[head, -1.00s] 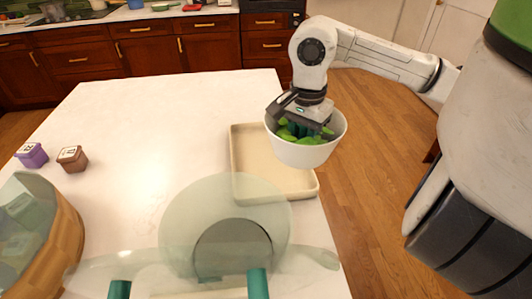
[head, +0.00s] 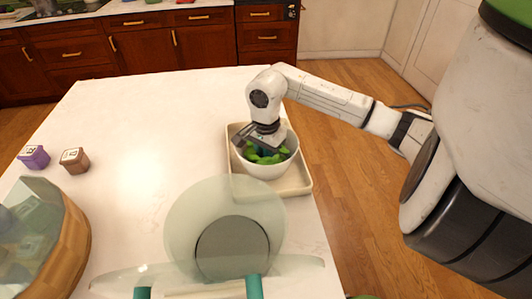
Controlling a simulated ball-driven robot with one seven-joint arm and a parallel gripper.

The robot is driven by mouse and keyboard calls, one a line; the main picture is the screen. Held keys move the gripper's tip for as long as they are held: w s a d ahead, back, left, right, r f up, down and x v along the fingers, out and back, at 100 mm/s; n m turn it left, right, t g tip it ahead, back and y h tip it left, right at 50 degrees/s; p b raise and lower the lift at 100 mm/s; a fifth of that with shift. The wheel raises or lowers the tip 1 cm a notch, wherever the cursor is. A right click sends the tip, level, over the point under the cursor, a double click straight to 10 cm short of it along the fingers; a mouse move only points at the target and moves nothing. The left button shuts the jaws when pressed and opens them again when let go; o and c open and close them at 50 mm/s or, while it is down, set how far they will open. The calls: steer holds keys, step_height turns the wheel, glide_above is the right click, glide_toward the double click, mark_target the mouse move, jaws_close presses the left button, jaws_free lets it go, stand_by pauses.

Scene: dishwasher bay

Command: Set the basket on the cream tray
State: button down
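The basket is a white round bowl-like container (head: 266,171) with green leafy pieces inside. It appears over the cream tray (head: 296,187), within the tray's outline. I cannot tell whether its base touches the tray. The tray is a shallow rectangle near the right edge of the white table. My gripper (head: 264,149) points down into the container. Its fingertips are hidden among the green pieces and behind the rim, so I cannot see whether they are open or shut.
A translucent round object (head: 225,235) with a grey disc stands at the front of the table. A wooden-sided clear container (head: 65,235) is at the left front. The table's middle is clear.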

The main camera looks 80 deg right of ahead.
steer(key=shift+f+b, duration=0.3)
steer(key=c, duration=0.8)
jaws_free()
steer(key=shift+r, duration=0.1)
steer(key=shift+o, duration=0.2)
steer(key=shift+r, duration=0.1)
step_height(320, 180, up, 12)
steer(key=shift+r+b, duration=0.1)
steer(key=shift+b, duration=0.95)
